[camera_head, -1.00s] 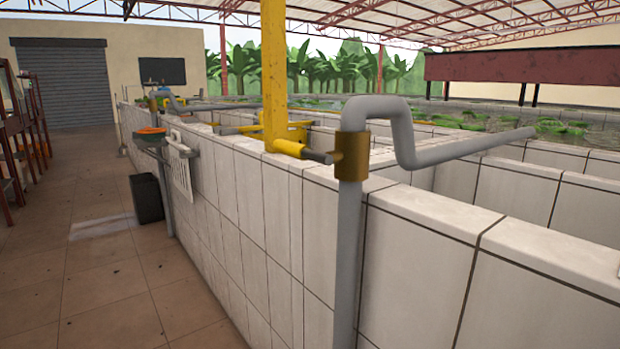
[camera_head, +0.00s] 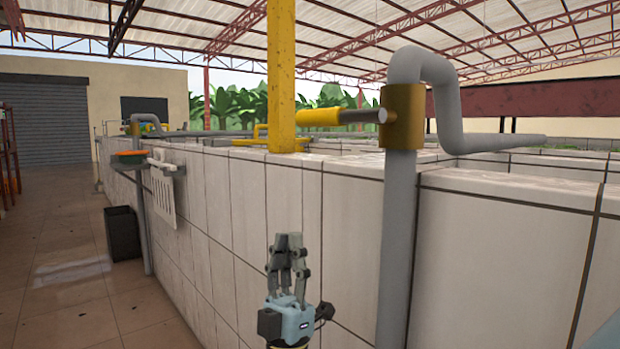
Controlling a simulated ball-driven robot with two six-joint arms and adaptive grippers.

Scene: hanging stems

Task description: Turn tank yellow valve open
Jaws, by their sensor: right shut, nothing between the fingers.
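The valve's yellow handle (camera_head: 318,117) sticks out to the left on a grey stem. The stem runs into a brass-coloured valve body (camera_head: 403,118) on the grey upright pipe (camera_head: 396,235). The handle lies roughly level. My right gripper (camera_head: 288,240) is low in the middle of the view, pointing up, in front of the tiled tank wall. It is shut and empty. It is well below the handle, apart from it and from the pipe. My left gripper is not in view.
The tiled tank wall (camera_head: 250,210) runs back to the left. A yellow post (camera_head: 281,75) stands behind the handle. A white slotted panel (camera_head: 162,195) and a dark bin (camera_head: 122,233) are along the wall. The floor (camera_head: 60,260) at left is clear.

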